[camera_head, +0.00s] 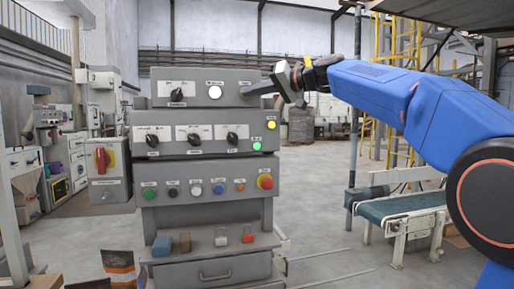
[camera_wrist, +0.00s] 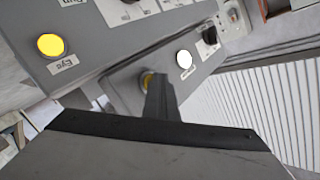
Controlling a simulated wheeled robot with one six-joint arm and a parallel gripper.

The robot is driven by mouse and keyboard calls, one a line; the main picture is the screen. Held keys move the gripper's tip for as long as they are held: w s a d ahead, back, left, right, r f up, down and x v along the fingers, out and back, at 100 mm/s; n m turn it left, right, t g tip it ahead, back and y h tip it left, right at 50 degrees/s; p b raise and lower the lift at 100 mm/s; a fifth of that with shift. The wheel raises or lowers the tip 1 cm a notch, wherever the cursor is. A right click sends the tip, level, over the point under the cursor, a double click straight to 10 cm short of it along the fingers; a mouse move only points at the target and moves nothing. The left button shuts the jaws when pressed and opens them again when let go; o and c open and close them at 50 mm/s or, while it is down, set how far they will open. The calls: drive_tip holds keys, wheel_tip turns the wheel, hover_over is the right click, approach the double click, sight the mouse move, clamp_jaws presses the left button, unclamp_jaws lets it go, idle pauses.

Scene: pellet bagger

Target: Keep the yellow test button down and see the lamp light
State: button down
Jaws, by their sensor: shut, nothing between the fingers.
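The yellow button (camera_wrist: 147,78) is on the top box of the panel (camera_head: 160,98), partly covered by my fingers in the wrist view; in the head view my gripper hides it. My gripper (camera_head: 248,91) is shut and empty, its tip over the button at the right end of the top box. It also shows in the wrist view (camera_wrist: 156,82). I cannot tell whether the tip presses the button or only hovers close. A round lamp (camera_head: 214,92) left of my tip looks bright white, also in the wrist view (camera_wrist: 184,59).
A second yellow round (camera_head: 271,125) sits on the box below, above a green one (camera_head: 257,146). Black knobs (camera_head: 176,95) stand out from both boxes. A red stop button (camera_head: 265,182) is lower right. A conveyor (camera_head: 400,208) stands right, with open floor between.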

drive_tip(key=shift+s, duration=0.15)
drive_tip(key=shift+s+d, duration=0.25)
drive_tip(key=shift+s, duration=0.45)
drive_tip(key=s, duration=0.2)
drive_tip(key=s+d, duration=0.1)
drive_tip(key=s, duration=0.1)
drive_tip(key=shift+s+d, duration=0.2)
drive_tip(key=shift+s, duration=0.2)
idle(0.3)
drive_tip(key=s+d+f+m+g+h, duration=0.1)
drive_tip(key=s+d+f+h, duration=0.3)
drive_tip(key=s+d+f, duration=0.6)
drive_tip(key=s+d+f+m+g+h, duration=0.1)
drive_tip(key=s+d+f+h, duration=0.4)
drive_tip(key=f, duration=2.1)
drive_tip(key=s+d+f+m+g+h, duration=0.1)
drive_tip(key=s+d+f+h, duration=0.4)
drive_tip(key=s+d+f, duration=1)
drive_tip(key=s+f+m, duration=0.1)
drive_tip(key=s+f, duration=0.3)
drive_tip(key=s, duration=0.4)
drive_tip(key=shift+d+m, duration=0.35)
drive_tip(key=shift+m, duration=0.05)
